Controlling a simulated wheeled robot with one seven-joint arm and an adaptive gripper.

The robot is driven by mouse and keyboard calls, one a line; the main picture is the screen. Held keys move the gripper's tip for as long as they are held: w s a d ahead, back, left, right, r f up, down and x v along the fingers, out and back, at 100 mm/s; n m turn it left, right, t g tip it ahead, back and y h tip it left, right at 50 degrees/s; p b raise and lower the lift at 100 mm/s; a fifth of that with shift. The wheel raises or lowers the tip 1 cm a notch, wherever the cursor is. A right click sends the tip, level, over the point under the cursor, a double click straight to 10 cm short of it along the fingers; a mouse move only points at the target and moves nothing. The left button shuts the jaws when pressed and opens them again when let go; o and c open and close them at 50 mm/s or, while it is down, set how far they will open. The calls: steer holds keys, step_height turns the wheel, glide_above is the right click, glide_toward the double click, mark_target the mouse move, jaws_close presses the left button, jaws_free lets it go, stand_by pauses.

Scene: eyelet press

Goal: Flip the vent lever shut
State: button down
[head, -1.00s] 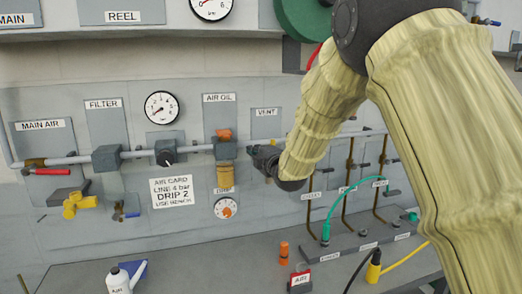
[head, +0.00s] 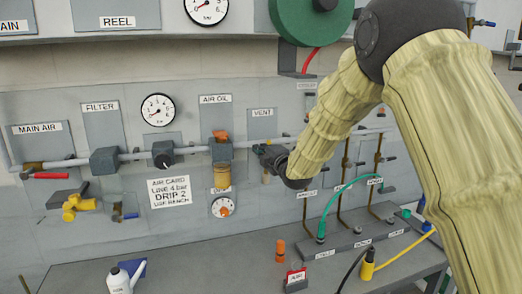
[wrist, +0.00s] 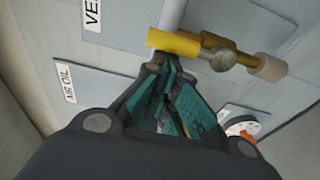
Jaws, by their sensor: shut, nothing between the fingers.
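The vent valve shows in the wrist view, with a yellow lever (wrist: 174,42) on a brass body (wrist: 232,49) by a grey pipe. My gripper (wrist: 154,68) is shut and empty, its fingertips just below the yellow lever in that view. Whether they touch it I cannot tell. In the head view my gripper (head: 264,151) is at the pipe under the VENT label (head: 263,113). It and my wrist hide most of the valve there.
The air oil unit (head: 222,150) stands just left of my gripper. Brass vertical pipes (head: 345,175) and a green hose (head: 337,195) are on the right. The bench below holds an orange cylinder (head: 280,250), a red-labelled block (head: 296,279) and a white bottle (head: 118,281).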

steer(key=shift+w+d+r+m+b, duration=0.15)
steer(key=shift+d+m+b, duration=0.1)
steer(key=shift+m+b, duration=0.45)
steer(key=d+m+b, duration=0.2)
steer(key=m+b, duration=0.1)
steer(key=m, duration=0.1)
steer(key=w+d+m+t+b, duration=0.1)
steer(key=d+m+b, duration=0.1)
steer(key=m+b, duration=0.2)
steer(key=d+m+b, duration=0.2)
steer(key=m+b, duration=0.2)
steer(key=shift+w+f+t+h, duration=0.3)
steer(key=shift+w+f+t, duration=0.05)
steer(key=shift+w+t, duration=0.05)
steer(key=shift+w+d+f+m+t+h+b, duration=0.15)
steer(key=shift+d+f+m+b, duration=0.35)
steer(key=shift+m, duration=0.65)
steer(key=shift+w+d+f+m+t+h+b, duration=0.15)
steer(key=shift+d+m+h+b, duration=0.1)
steer(key=shift+m+b, duration=0.7)
steer(key=shift+w+d+f+m+h+b, duration=0.1)
steer(key=shift+d+f+m+h+b, duration=0.2)
steer(key=shift+m, duration=1)
